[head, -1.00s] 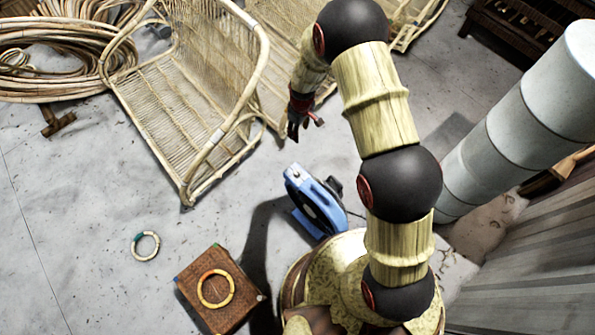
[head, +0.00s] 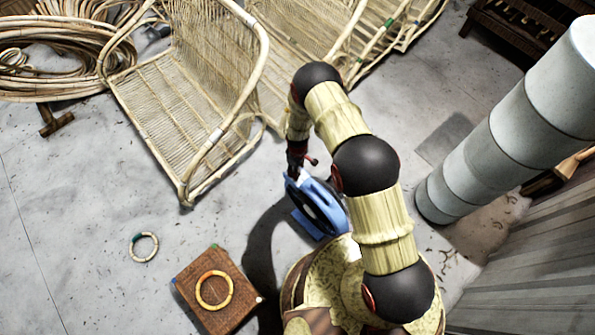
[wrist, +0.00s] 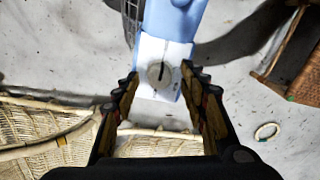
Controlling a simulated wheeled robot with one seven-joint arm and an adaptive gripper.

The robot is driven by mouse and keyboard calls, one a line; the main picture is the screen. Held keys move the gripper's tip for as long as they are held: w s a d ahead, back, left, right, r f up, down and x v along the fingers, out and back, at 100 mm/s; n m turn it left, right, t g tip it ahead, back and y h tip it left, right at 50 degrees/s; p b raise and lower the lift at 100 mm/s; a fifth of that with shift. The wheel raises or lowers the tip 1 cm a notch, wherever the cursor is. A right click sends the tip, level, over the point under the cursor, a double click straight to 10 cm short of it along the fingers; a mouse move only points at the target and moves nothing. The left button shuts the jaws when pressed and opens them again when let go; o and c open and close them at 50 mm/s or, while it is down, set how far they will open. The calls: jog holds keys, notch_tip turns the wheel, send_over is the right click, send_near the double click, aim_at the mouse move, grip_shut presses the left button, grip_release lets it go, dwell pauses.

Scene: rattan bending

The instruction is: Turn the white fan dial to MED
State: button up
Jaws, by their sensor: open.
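A blue fan (head: 318,205) stands on the grey floor beside my base in the head view. In the wrist view the fan's blue body (wrist: 172,18) is at the top centre, with a white panel below it. The white dial (wrist: 159,73) sits on that panel, with a dark pointer line on it; the setting labels are too small to read. My gripper (wrist: 162,88) is open and empty, its two fingers on either side of the dial in the picture, apparently apart from it. In the head view my gripper (head: 297,172) is over the fan's upper left end, which hides the dial.
A wicker box (head: 217,290) with an orange ring (head: 214,290) on top stands at the lower left. Another ring (head: 144,246) lies on the floor. Rattan chair frames (head: 185,95) fill the area behind the fan. A large pale duct (head: 520,125) stands at the right.

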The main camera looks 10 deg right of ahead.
jog(key=shift+f, duration=0.65)
jog(key=c, duration=0.3)
jog(key=c, duration=0.8)
grip_shut()
